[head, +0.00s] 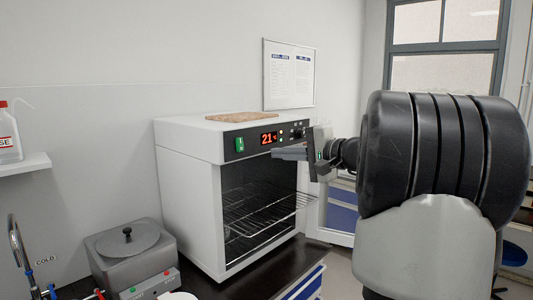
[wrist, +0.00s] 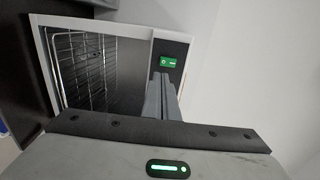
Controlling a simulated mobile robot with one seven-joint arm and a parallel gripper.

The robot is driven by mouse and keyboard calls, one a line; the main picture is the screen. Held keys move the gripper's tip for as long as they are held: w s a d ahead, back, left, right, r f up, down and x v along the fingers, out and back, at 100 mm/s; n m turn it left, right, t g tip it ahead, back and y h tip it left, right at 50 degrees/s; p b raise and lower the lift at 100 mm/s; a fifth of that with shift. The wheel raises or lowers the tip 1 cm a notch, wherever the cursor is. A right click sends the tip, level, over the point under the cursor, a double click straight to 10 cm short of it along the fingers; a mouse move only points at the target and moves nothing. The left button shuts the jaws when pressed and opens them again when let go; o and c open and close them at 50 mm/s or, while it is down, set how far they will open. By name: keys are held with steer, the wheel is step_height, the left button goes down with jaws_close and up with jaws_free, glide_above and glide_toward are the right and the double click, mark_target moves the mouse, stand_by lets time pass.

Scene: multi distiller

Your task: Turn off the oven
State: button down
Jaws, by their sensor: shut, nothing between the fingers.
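The oven (head: 189,200) is a white box on the dark bench with its front open and wire racks inside. Its black control panel has a lit red display (head: 268,138) reading 21, small knobs at the right, and a green switch (head: 240,145) at the left end. In the wrist view the green switch (wrist: 168,62) is lit, just beyond my fingertips. My gripper (head: 275,153) is shut and empty, pointing left in front of the panel's lower edge. In the wrist view my gripper (wrist: 160,77) ends close to the switch; I cannot tell whether it touches, but the head view shows a gap.
A wire rack (head: 270,212) sticks out of the oven front below my gripper. A grey lidded bath (head: 130,250) stands left of the oven, near a tap (head: 18,245). A brown board (head: 240,117) lies on the oven top. The space before the panel's left end looks clear.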

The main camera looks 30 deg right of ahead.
steer(key=p, duration=0.2)
glide_toward(237, 152)
steer(key=x, duration=0.5)
steer(key=shift+w+d+f, duration=0.1)
steer(key=shift+w+d, duration=0.1)
steer(key=shift+w, duration=0.1)
